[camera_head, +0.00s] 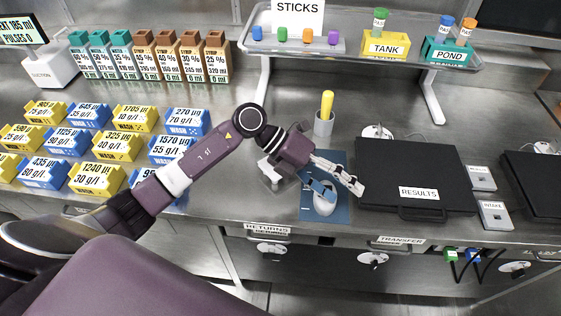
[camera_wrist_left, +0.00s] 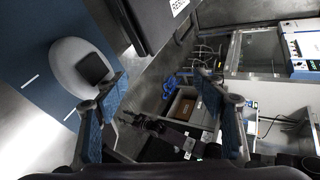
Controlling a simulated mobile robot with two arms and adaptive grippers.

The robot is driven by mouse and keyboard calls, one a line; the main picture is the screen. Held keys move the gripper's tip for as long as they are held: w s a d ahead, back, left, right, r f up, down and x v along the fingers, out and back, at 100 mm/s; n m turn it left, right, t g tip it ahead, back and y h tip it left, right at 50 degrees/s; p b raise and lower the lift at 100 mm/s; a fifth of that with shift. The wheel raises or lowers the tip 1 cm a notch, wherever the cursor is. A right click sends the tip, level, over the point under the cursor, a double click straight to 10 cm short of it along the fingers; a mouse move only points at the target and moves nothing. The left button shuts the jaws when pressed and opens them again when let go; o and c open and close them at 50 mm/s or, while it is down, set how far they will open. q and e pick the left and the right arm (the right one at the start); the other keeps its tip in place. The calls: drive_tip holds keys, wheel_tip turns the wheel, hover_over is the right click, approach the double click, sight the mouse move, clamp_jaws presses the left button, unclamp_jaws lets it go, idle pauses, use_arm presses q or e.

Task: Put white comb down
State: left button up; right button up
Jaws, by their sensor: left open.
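My left gripper (camera_head: 342,190) is open over the right part of a blue mat (camera_head: 340,160) on the steel counter. In the left wrist view its two blue-padded fingers (camera_wrist_left: 164,92) stand wide apart with nothing between them. A white rounded object (camera_head: 324,208) lies on the mat below the gripper. In the left wrist view it shows beside the left finger, with a dark square patch (camera_wrist_left: 94,67). I cannot make out a comb shape, and cannot tell whether this object is the white comb. The arm hides part of the mat. My right gripper is not in view.
A black case marked RESULTS (camera_head: 415,165) stands right of the mat. A grey cup with a yellow-handled tool (camera_head: 326,105) stands behind it. A pale block (camera_head: 275,174) sits left of the mat. Labelled boxes (camera_head: 113,146) fill the left counter. A raised shelf (camera_head: 345,52) is behind.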

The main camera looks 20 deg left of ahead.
use_arm(q)
drive_tip(key=a+n+y, duration=0.1)
drive_tip(key=w+a+n+y, duration=0.1)
drive_tip(key=a+n+y, duration=0.1)
drive_tip(key=shift+w+a+f+n+g+y+p, duration=0.15)
drive_tip(key=shift+w+a+n+g+y+p, duration=0.15)
drive_tip(key=shift+w+g, duration=0.1)
drive_tip(key=w+a+n+y, duration=0.2)
drive_tip(key=a+n+y, duration=0.1)
drive_tip(key=a, duration=0.1)
drive_tip(key=n+y, duration=0.5)
drive_tip(key=n, duration=0.2)
approach(267, 169)
drive_tip(key=w+d, duration=0.2)
drive_tip(key=w, duration=0.1)
drive_tip(key=shift+w+d+r, duration=0.2)
drive_tip(key=shift+d+r, duration=0.15)
drive_tip(key=shift+d, duration=0.05)
drive_tip(key=shift+a+f, duration=0.15)
drive_tip(key=shift+f, duration=0.05)
wheel_tip(267, 169, down, 6)
drive_tip(key=p, duration=0.2)
drive_tip(key=shift+f+p, duration=0.15)
drive_tip(key=shift+p, duration=0.2)
drive_tip(key=shift+f, duration=0.5)
drive_tip(key=c, duration=1.3)
drive_tip(key=shift+r, duration=0.1)
drive_tip(key=shift+c, duration=0.2)
